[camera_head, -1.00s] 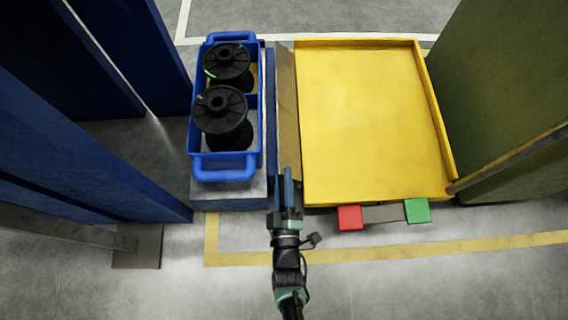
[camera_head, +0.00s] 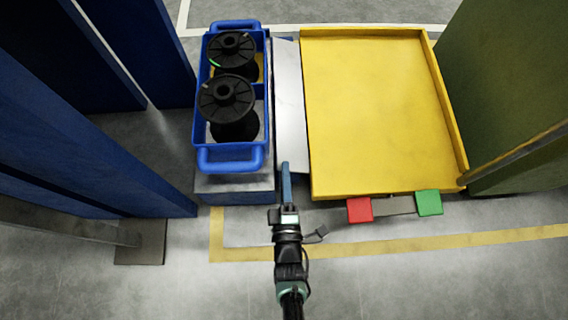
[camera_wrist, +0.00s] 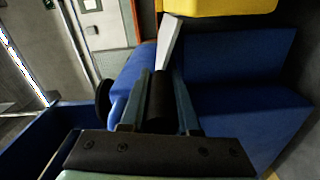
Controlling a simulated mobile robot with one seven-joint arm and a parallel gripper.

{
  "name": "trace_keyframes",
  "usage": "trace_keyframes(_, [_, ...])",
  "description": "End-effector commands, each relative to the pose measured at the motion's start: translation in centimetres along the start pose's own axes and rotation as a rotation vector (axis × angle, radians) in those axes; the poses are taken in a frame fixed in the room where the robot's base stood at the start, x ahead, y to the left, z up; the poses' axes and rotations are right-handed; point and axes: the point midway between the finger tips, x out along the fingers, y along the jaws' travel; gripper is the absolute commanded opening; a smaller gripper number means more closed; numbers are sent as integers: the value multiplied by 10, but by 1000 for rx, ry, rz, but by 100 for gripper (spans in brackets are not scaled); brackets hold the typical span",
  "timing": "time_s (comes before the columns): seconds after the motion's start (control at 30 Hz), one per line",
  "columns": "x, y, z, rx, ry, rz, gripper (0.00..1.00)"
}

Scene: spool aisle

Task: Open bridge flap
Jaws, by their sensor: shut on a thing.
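The bridge flap (camera_head: 289,105) is a long, narrow pale plate between the blue tote's stand and the yellow tray. In the head view its broad face looks bright. In the wrist view the flap (camera_wrist: 169,42) shows as a tilted pale strip beyond the fingers. My gripper (camera_head: 286,172) is at the flap's near end. In the wrist view my gripper (camera_wrist: 158,95) is shut on a dark, rounded handle between its blue-grey fingers. I cannot tell whether the flap's far edge touches the yellow tray.
A blue tote (camera_head: 231,160) with two black spools (camera_head: 227,100) stands left of the flap on a grey and blue stand (camera_head: 235,186). The yellow tray (camera_head: 375,110) lies right. Red (camera_head: 359,210) and green (camera_head: 429,203) blocks sit at its front. Blue panels and a green wall flank the area.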

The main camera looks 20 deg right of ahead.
Motion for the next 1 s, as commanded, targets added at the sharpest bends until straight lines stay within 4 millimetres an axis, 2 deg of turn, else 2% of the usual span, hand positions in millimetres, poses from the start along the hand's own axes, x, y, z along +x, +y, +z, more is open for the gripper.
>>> trace_keyframes(0.23, [-1,-2,1,1,-3,-5,0])
trace_keyframes(0.27, [-1,-2,1,2,-3,-5,33])
trace_keyframes(0.4, [-1,-1,1,2,-3,-4,59])
trace_keyframes(0.77, [-4,0,0,2,-2,-2,60])
trace_keyframes(0.87, [-15,1,0,1,-2,-5,60])
trace_keyframes(1.0, [-43,2,0,1,-3,-7,60])
